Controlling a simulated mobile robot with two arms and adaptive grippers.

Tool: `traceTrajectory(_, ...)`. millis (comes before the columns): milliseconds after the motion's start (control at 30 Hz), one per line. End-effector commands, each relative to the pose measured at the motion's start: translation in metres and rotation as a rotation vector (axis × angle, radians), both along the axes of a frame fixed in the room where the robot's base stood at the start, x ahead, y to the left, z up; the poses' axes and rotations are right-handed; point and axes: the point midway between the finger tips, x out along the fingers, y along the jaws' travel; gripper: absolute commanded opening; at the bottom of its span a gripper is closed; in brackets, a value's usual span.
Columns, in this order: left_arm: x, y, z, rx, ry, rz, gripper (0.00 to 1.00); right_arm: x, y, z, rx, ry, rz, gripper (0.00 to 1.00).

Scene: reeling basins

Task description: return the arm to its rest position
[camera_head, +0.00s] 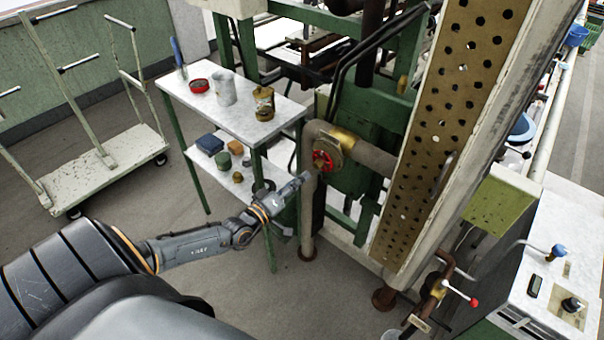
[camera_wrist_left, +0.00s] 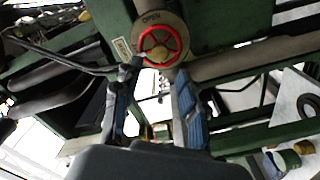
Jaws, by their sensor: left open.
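My left gripper (camera_head: 296,205) is open and empty in the head view, beside the two-level side table. In the left wrist view its two blue-grey fingers (camera_wrist_left: 159,72) stand apart, with nothing between them. A red valve wheel (camera_head: 323,160) sits on a brass fitting on the pipe, just above and to the right of the gripper. The wheel also shows in the left wrist view (camera_wrist_left: 160,47), beyond the fingertips, under a plate marked OPEN. A gap seems to lie between the fingers and the wheel, though its depth is hard to tell. My right gripper is not in view.
The side table (camera_head: 190,94) holds a red tin, a metal cup and a rusty can; small boxes and jars sit on its lower shelf. A pale trolley (camera_head: 98,170) stands at left. The perforated column (camera_head: 440,150) blocks the right. Floor is clear between trolley and table.

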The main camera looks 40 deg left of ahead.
Motion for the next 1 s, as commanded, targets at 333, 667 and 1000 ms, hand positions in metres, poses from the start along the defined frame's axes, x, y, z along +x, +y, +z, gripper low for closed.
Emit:
traceTrajectory(333,0.000,0.000,0.000,0.000,0.000,0.000,0.41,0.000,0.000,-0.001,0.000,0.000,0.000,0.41)
traceTrajectory(667,-0.019,0.031,-0.069,-0.520,0.144,0.203,0.41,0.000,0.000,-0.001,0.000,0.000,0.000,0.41)
traceTrajectory(1000,-0.160,0.047,-0.276,-2.073,0.086,1.044,0.41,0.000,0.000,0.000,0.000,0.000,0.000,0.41)
